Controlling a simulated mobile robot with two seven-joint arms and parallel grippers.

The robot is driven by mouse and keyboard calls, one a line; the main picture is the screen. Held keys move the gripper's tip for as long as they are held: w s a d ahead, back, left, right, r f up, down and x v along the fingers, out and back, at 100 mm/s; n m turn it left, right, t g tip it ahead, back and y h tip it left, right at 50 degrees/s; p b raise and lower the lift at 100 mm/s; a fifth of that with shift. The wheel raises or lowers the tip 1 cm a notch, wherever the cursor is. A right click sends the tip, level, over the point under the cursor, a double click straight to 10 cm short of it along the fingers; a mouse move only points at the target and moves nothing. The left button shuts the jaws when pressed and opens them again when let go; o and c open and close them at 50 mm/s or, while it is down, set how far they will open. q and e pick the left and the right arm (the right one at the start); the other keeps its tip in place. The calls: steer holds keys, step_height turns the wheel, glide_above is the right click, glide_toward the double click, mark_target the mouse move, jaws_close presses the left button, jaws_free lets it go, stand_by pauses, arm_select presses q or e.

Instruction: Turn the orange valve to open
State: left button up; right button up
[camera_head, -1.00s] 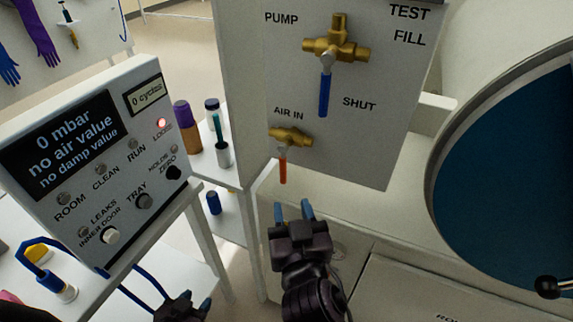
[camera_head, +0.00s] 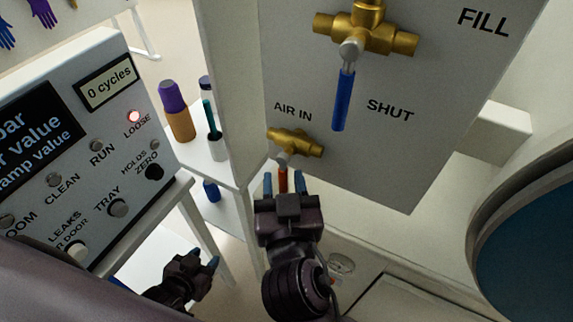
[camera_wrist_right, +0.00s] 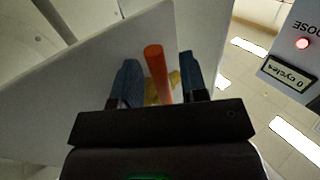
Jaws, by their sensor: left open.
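The orange valve handle (camera_head: 283,179) hangs down from the brass AIR IN valve body (camera_head: 295,143) on the grey panel. My right gripper (camera_head: 284,184) is just below that valve, with its blue-tipped fingers on either side of the handle. In the right wrist view the orange handle (camera_wrist_right: 156,72) stands between the two open fingers (camera_wrist_right: 160,82), with a gap at the right finger; contact with the left finger cannot be told. My left gripper (camera_head: 204,258) is open and empty, low at the left, away from the valve. The handle's lower end is hidden by my right gripper in the head view.
A blue-handled brass valve (camera_head: 343,98) marked SHUT is above and to the right. A control box (camera_head: 120,125) with buttons stands at the left. Bottles (camera_head: 178,112) stand on a shelf behind. A round dark-blue window (camera_head: 530,245) is at the right.

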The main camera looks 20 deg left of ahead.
arm_select(q)
steer(key=shift+w, duration=0.2)
arm_select(e)
steer(key=shift+w+a, duration=0.1)
steer(key=shift+w, duration=0.1)
steer(key=shift+s, duration=0.1)
arm_select(q)
steer(key=shift+f, duration=0.1)
arm_select(e)
jaws_close()
steer(key=shift+r, duration=0.1)
